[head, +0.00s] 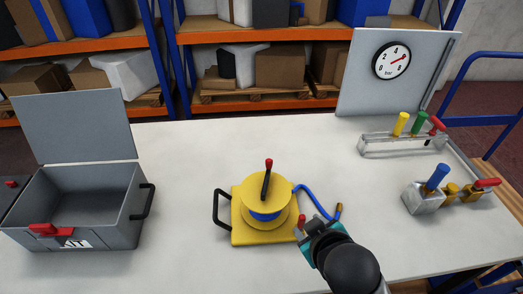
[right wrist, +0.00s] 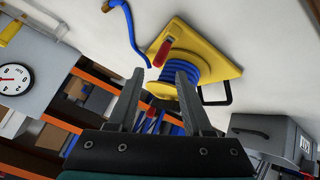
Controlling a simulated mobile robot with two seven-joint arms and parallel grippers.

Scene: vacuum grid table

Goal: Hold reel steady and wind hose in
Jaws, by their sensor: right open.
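The yellow hose reel (head: 240,237) stands near the middle of the table, with blue hose (head: 265,214) wound on its drum. A dark crank with a red knob (head: 269,162) rises on top; the knob also shows in the right wrist view (right wrist: 166,49). A black loop handle (head: 218,209) is at the base's left. A length of blue hose runs off right to a brass end (head: 338,211) on the table. My right gripper (head: 309,225) is open and empty, right of the reel's base; its fingers (right wrist: 160,73) point toward the reel. My left gripper is not in view.
An open grey box (head: 110,218) stands at the left. A gauge panel (head: 365,85), a rail with coloured handles (head: 400,146) and a metal block with a blue handle (head: 424,200) stand at the right. The table behind the reel is clear.

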